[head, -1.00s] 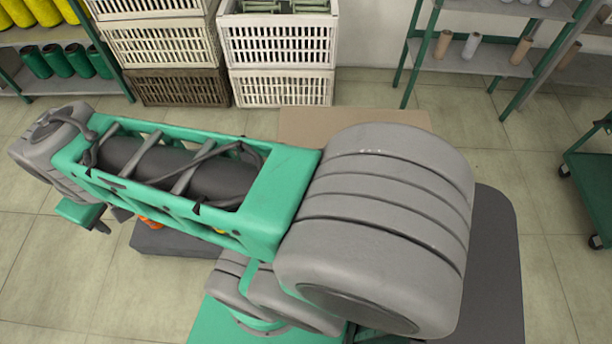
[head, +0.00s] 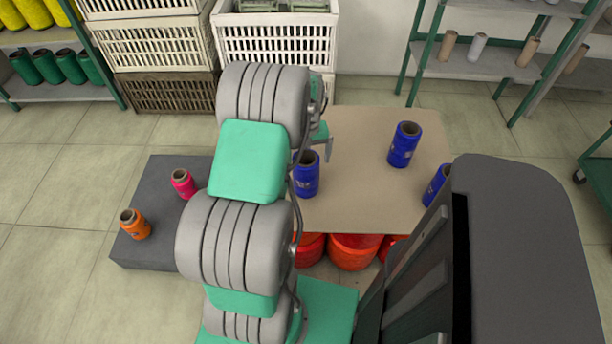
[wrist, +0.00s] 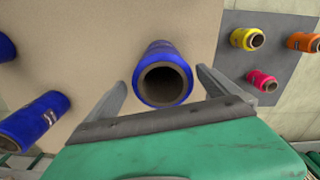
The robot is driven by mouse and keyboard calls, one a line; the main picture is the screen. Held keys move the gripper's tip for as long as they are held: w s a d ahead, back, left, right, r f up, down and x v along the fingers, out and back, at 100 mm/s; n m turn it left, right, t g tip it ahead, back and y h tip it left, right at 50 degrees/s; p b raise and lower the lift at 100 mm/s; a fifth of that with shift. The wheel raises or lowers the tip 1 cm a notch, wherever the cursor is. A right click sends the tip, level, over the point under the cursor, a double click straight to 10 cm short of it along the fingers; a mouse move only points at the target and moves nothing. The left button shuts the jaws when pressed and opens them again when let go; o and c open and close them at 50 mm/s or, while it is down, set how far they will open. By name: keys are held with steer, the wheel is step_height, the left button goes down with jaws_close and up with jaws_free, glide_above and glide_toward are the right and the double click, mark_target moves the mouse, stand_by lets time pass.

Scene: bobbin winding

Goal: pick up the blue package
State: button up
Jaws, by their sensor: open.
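Three blue packages, hollow yarn spools, stand on a tan tabletop (head: 350,210). The nearest to my arm (head: 306,180) is partly hidden by it in the head view; another (head: 404,145) stands at the back right, and a third (head: 434,186) is partly covered by a dark part at the right. In the wrist view one blue package (wrist: 163,58) shows its open top between the fingers of my gripper (wrist: 162,84). My gripper is open and empty; whether the fingertips reach down beside the package cannot be told. In the head view my gripper (head: 324,150) is mostly hidden behind my arm.
A dark grey slab (head: 150,200) at the left bears an orange spool (head: 135,224) and a pink spool (head: 184,184); the wrist view adds a yellow spool (wrist: 246,39). Red spools (head: 352,252) sit under the tabletop. Crates (head: 275,40) and shelves (head: 470,65) stand behind.

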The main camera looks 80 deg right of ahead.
step_height(320, 180, down, 4)
steer(key=shift+w+f, duration=0.15)
steer(key=shift+c, duration=0.6)
steer(key=c, duration=1.5)
steer(key=shift+c, duration=0.4)
steer(key=shift+r, duration=0.2)
